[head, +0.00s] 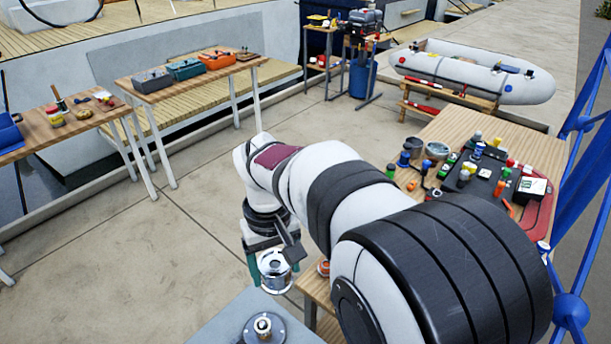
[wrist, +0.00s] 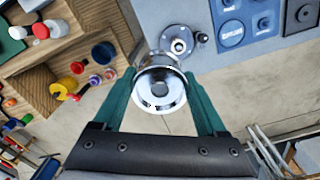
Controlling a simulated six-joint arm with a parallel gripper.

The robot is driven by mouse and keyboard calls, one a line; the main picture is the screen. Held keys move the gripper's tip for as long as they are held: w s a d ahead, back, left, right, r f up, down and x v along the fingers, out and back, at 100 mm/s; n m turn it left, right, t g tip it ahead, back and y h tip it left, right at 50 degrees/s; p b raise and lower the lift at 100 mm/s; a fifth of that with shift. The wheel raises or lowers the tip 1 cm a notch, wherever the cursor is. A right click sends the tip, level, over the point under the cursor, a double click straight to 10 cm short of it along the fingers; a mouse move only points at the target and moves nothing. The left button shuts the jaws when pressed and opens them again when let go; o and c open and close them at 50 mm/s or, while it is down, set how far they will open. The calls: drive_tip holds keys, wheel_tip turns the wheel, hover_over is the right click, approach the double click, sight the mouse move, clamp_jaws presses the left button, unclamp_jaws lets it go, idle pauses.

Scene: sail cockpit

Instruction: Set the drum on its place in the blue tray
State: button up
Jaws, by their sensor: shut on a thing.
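The drum (head: 276,271) is a shiny metal cylinder with a flanged rim. My gripper (wrist: 160,86) is shut on it, with a green finger on each side, and holds it above the floor beside the grey tabletop. In the wrist view the drum (wrist: 160,92) shows its round end with a dark centre. The blue tray (wrist: 250,36) lies at the top right of the wrist view, cut off by the frame edge, with round recesses and small parts in it. I cannot make out the tray in the head view.
A round metal base with a central post (head: 263,327) stands on the grey tabletop (head: 222,322), close to the drum; it also shows in the wrist view (wrist: 179,41). A dark square plate (wrist: 302,15) lies right of the tray. A crowded wooden bench (head: 540,150) stands right.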

drive_tip(key=shift+s+a+f+n, duration=0.9)
drive_tip(key=shift+s+a+f, duration=0.75)
drive_tip(key=shift+a+f, duration=1.25)
drive_tip(key=shift+s+a+f+n, duration=0.9)
drive_tip(key=shift+s+a+f, duration=0.8)
drive_tip(key=shift+a+f, duration=1.15)
drive_tip(key=shift+s+a+f+n, duration=0.9)
drive_tip(key=shift+s+a+f, duration=0.75)
drive_tip(key=shift+a+f, duration=1.25)
drive_tip(key=shift+d+f, duration=0.25)
drive_tip(key=shift+f, duration=0.2)
drive_tip(key=shift+d+f, duration=0.2)
drive_tip(key=shift+f, duration=0.25)
drive_tip(key=o, duration=1.4)
drive_tip(key=shift+c, duration=0.2)
drive_tip(key=shift+r, duration=0.1)
wheel_tip(320, 180, up, 11)
